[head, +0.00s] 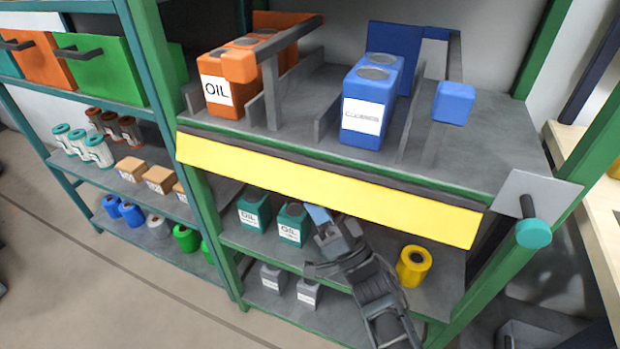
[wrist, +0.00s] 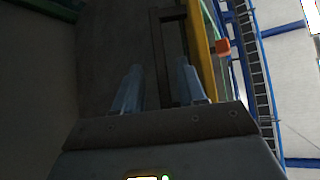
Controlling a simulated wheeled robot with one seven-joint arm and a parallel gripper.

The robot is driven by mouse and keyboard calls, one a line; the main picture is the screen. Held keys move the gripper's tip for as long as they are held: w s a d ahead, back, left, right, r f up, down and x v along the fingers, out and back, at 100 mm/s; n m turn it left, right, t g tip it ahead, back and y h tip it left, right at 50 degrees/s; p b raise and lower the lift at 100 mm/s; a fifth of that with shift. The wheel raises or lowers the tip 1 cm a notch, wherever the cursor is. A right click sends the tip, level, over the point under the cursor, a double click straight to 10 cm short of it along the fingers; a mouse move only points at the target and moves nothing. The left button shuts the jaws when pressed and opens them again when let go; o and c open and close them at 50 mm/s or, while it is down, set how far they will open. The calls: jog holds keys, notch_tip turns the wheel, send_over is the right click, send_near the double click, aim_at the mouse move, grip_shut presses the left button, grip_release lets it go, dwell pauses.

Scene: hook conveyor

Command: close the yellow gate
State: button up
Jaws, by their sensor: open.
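The yellow gate (head: 320,188) is a long flat panel along the front edge of the upper shelf. It slopes outward and down from a dark strip at that edge. A yellow bar, likely the gate (wrist: 200,50), runs just right of the right finger.
Orange oil cans (head: 222,92) and a blue can (head: 370,105) stand on the upper shelf (head: 290,130). Green oil cans (head: 293,222) and a yellow roll (head: 413,266) are below. A teal-tipped handle (head: 533,233) sticks out at the right post.

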jog(key=shift+x, duration=1.45)
grip_shut()
